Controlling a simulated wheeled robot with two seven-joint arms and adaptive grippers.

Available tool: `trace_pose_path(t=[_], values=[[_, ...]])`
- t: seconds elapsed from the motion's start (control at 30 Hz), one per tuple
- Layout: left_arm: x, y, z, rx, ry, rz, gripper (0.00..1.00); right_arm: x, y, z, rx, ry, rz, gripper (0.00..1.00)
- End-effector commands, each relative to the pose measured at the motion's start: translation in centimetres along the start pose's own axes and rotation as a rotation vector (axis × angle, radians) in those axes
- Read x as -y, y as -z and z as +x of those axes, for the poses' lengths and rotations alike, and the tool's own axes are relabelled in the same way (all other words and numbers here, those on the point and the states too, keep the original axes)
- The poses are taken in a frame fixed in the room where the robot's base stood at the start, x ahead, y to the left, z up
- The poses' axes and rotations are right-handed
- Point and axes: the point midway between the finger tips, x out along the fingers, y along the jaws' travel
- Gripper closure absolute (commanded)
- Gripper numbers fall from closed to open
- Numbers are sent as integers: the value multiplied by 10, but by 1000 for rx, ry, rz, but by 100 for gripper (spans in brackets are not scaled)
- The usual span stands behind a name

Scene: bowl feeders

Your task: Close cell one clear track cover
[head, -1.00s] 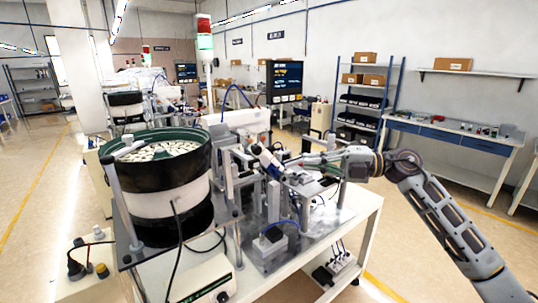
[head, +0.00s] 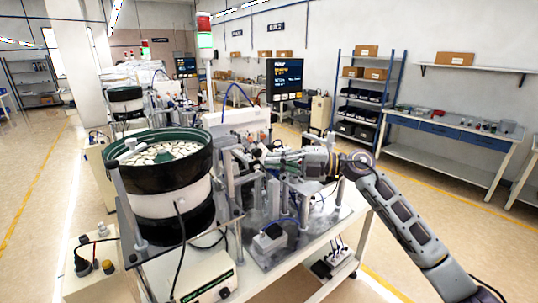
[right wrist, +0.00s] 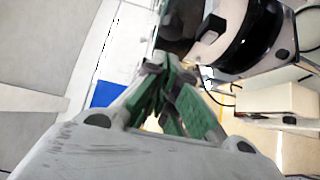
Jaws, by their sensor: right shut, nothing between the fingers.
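The black and white bowl feeder (head: 185,196) with a green rim stands at the left of the cell's table in the head view, with pale parts inside. Its drum also shows at the top right of the right wrist view (right wrist: 262,45). My right gripper (head: 257,158) reaches in from the right over the track mechanism, just right of the bowl. In the right wrist view its green-padded fingers (right wrist: 163,92) are together and empty. The clear track cover cannot be made out; the gripper and fixtures crowd that spot. My left gripper is out of view.
Metal posts and fixtures stand on the cell plate (head: 300,240) below my right arm. A white control box (head: 207,283) sits at the table's front. A monitor (head: 285,80) stands behind. Open floor lies to the right.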

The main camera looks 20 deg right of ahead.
Motion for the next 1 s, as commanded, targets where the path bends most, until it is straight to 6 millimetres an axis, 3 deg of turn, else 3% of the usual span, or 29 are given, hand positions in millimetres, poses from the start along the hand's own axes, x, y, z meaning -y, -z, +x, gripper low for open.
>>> trace_pose_path(t=[0.4, 1.0], values=[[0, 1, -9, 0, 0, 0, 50, 0, -16, 17, -1, 0, 0, 100], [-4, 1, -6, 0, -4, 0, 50, 2, -21, 10, 1, 2, 0, 100]])
